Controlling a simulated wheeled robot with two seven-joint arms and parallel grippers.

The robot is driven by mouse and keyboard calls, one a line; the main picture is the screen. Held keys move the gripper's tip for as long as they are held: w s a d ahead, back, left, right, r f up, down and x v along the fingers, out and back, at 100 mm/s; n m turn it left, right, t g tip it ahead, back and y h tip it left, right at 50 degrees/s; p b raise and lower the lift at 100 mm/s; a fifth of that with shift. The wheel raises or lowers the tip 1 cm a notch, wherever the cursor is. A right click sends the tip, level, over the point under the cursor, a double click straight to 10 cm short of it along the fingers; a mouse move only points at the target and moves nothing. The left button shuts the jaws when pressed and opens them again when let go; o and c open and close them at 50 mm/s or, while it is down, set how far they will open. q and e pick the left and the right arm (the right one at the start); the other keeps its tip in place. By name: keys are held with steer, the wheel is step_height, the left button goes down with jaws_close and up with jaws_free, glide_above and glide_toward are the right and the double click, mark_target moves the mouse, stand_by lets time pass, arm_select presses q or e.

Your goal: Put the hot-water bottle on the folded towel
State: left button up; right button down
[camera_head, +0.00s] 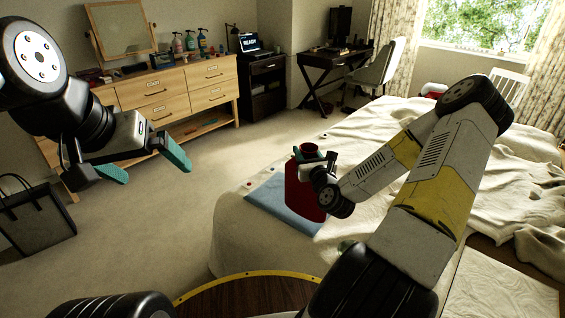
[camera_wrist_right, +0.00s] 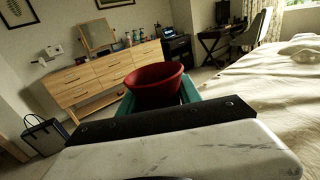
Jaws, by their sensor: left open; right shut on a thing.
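The red hot-water bottle (camera_head: 301,192) hangs upright at the blue folded towel (camera_head: 262,196), which lies on the near left corner of the bed. My right gripper (camera_head: 310,155) is shut on the bottle near its neck. The bottle covers part of the towel, and I cannot tell whether its lower end touches the cloth. In the right wrist view the bottle's red funnel mouth (camera_wrist_right: 154,82) shows between the green fingertips. My left gripper (camera_head: 144,164) is open and empty over the floor, well left of the bed.
The bed (camera_head: 240,236) has a rumpled pale cover. A wooden dresser (camera_head: 180,92) with bottles and a mirror stands at the back left. A dark bag (camera_head: 38,225) stands on the floor at left. A round wooden top (camera_head: 245,298) is at the front. The carpet between is clear.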

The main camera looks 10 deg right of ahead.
steer(key=w+f, duration=0.2)
steer(key=w, duration=0.5)
steer(key=w+f, duration=0.2)
steer(key=w, duration=0.6)
steer(key=shift+a+f, duration=0.4)
steer(key=shift+w, duration=0.1)
steer(key=shift+f, duration=0.15)
steer(key=c, duration=0.8)
jaws_free()
